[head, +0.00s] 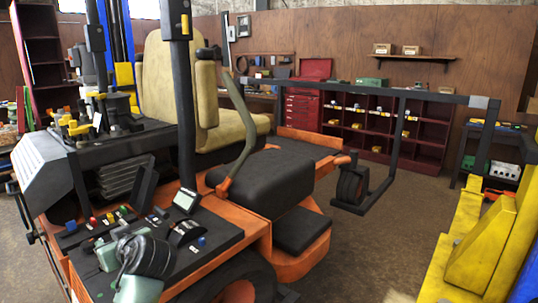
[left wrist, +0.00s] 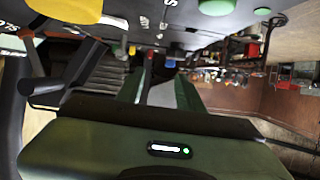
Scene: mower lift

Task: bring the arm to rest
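My left gripper (head: 113,243) is at the lower left of the head view, low over the mower's control panel (head: 215,240), near its knobs and buttons. In the left wrist view its green-grey body fills the bottom, and two dark green fingers (left wrist: 160,85) stand apart, so it looks open. I see nothing clearly held between them. A red lever (left wrist: 148,62) shows beyond the fingertips; I cannot tell whether they touch it. The panel hangs upside down at the top of that view. My right gripper is not in view.
The orange mower (head: 300,262) with its tan seat (head: 170,85) and black posts (head: 184,110) fills the middle. A yellow lift structure (head: 485,250) stands at the right. Red shelves (head: 430,140) and a tool chest (head: 304,100) line the back wall. Floor (head: 375,240) between mower and yellow structure is clear.

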